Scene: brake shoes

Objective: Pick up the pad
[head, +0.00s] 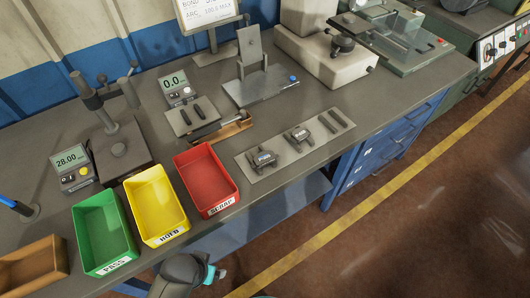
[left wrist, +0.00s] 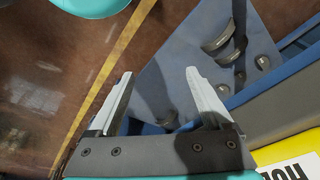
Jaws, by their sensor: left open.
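Two dark brake pads lie on a grey mat (head: 246,164) on the bench in the head view, a nearer pad (head: 262,159) and a farther pad (head: 300,134). Two dark bars, one of them this bar (head: 338,118), lie at the mat's right end. In the left wrist view my left gripper (left wrist: 158,73) is open, with nothing between its fingers. It hangs over the bench's front edge, above the floor and a lower blue shelf. In the head view part of my left arm shows at the bottom; its fingertips cannot be made out. My right gripper is not in view.
Green (head: 104,232), yellow (head: 156,204) and red (head: 206,180) bins line the front edge. A scale with two dark strips (head: 198,112) and a metal fixture (head: 254,75) stand behind. Curved metal parts (left wrist: 219,39) lie on the lower shelf.

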